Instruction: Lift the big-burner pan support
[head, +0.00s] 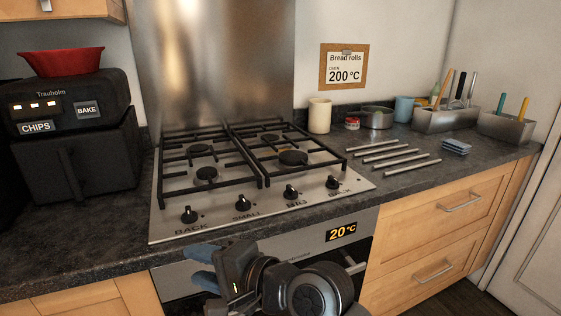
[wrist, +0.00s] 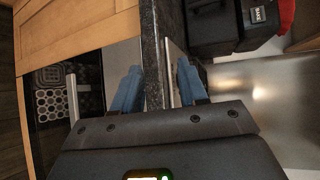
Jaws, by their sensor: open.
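The steel gas hob (head: 215,222) carries two black pan supports. The right pan support (head: 262,152) stands over the widest burner cap (head: 293,157), at the front right. The left pan support (head: 203,183) stands over two smaller caps. Both sit flat on the hob. My gripper (head: 197,267) is in front of the worktop edge, below and in front of the hob, apart from both supports. Its blue fingers are open and empty. In the wrist view my gripper (wrist: 158,75) is open, with the worktop edge showing between and beyond the fingers.
Control knobs (head: 291,192) line the hob's front. A black air fryer (head: 75,150) with a red bowl (head: 62,62) stands left. Several metal bars (head: 412,166) lie right of the hob, with a beige cup (head: 319,115) behind. The oven (head: 345,254) is below; a steel splashback (head: 225,60) rises behind.

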